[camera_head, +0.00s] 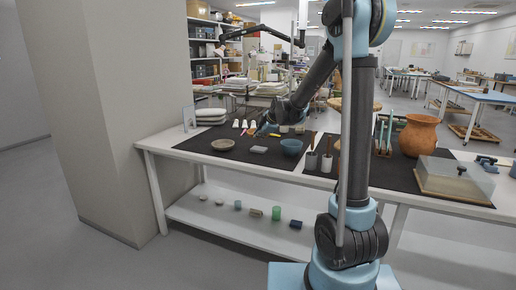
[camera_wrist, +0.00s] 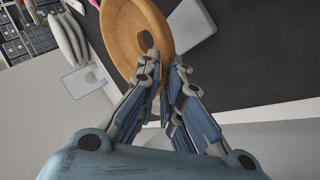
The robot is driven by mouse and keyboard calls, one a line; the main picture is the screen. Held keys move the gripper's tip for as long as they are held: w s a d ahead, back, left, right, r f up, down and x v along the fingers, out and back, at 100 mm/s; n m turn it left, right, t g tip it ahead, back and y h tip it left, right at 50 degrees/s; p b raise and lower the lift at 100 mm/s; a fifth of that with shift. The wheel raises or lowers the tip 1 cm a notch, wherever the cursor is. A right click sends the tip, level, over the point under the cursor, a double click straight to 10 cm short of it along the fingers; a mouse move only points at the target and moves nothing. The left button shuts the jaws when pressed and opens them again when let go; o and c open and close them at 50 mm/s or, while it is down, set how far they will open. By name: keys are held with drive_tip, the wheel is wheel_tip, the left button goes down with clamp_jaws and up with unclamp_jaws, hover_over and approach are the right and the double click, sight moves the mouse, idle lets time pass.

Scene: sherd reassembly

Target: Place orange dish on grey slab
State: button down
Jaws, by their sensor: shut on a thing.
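The orange dish (camera_wrist: 122,32) is large and round in the wrist view, with its near rim between my fingertips. My gripper (camera_wrist: 161,62) is shut on that rim. A grey slab (camera_wrist: 194,22) shows on the dark mat just beyond and right of the dish, partly hidden by it. In the head view my gripper (camera_head: 265,129) is small, near the back of the mat, and the slab (camera_head: 258,149) lies in front of it.
A clear panel (camera_head: 188,118) and a white stack (camera_head: 211,116) stand at the table's left end. A terracotta pot (camera_head: 419,137) is at the right.

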drive_tip(key=shift+f, duration=2.8)
drive_tip(key=c, duration=1.8)
unclamp_jaws()
drive_tip(key=shift+o, duration=0.2)
drive_tip(key=shift+s+r, duration=0.1)
